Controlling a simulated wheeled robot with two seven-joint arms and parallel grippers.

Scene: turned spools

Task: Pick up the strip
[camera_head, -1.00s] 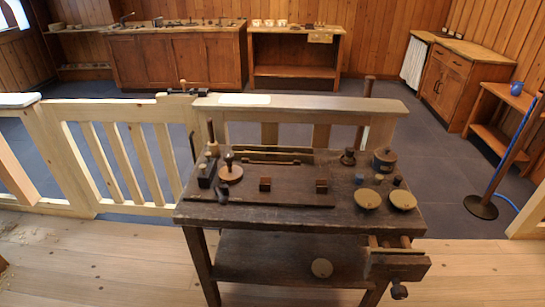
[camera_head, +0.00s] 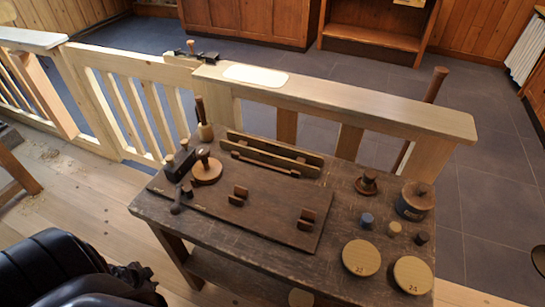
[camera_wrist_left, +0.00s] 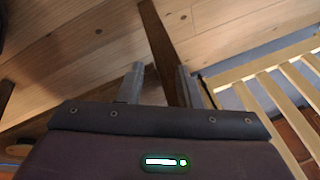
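The likeliest strip is a thin dark wooden bar (camera_head: 265,164) with small raised ends, lying on the workbench (camera_head: 345,240) just in front of a longer slotted wooden piece (camera_head: 272,150). My left gripper (camera_head: 140,283) is low at the left, beside the bench's front left side and well away from the bar. In the left wrist view my left gripper (camera_wrist_left: 160,86) has its two fingers apart, with floor and a dark wooden post behind them. The bar does not show in the wrist view. My right gripper is not in view.
On the bench stand a dark block (camera_head: 180,166), a round wooden knob piece (camera_head: 207,170), two small brackets, a lidded dark pot (camera_head: 415,200) and two numbered discs (camera_head: 361,257). A pale rail (camera_head: 340,97) runs behind the bench, a slatted gate (camera_head: 125,105) at left.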

